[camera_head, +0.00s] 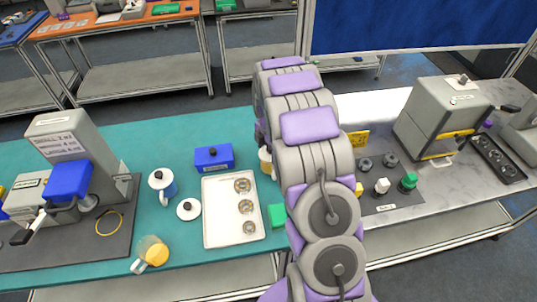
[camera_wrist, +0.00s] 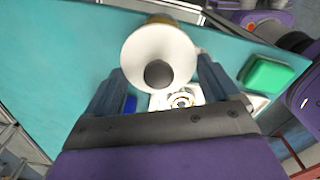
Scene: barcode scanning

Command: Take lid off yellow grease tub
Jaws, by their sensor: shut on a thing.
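In the head view, a small yellow tub (camera_head: 265,161) stands at the back edge of the white tray, partly hidden by my arm. In the wrist view, a round white lid (camera_wrist: 158,45) with a dark knob (camera_wrist: 158,74) fills the space between my fingers. A yellow-brown edge (camera_wrist: 160,19) shows behind the lid; I cannot tell whether lid and tub touch. My gripper (camera_wrist: 160,78) is shut on the lid, one finger on each side. My gripper is hidden behind my arm in the head view.
A white tray (camera_head: 212,236) with ring parts lies beside a blue box (camera_head: 214,157). A green block (camera_head: 277,216) is near my arm. The teal bench (camera_head: 140,136) is clear at the back.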

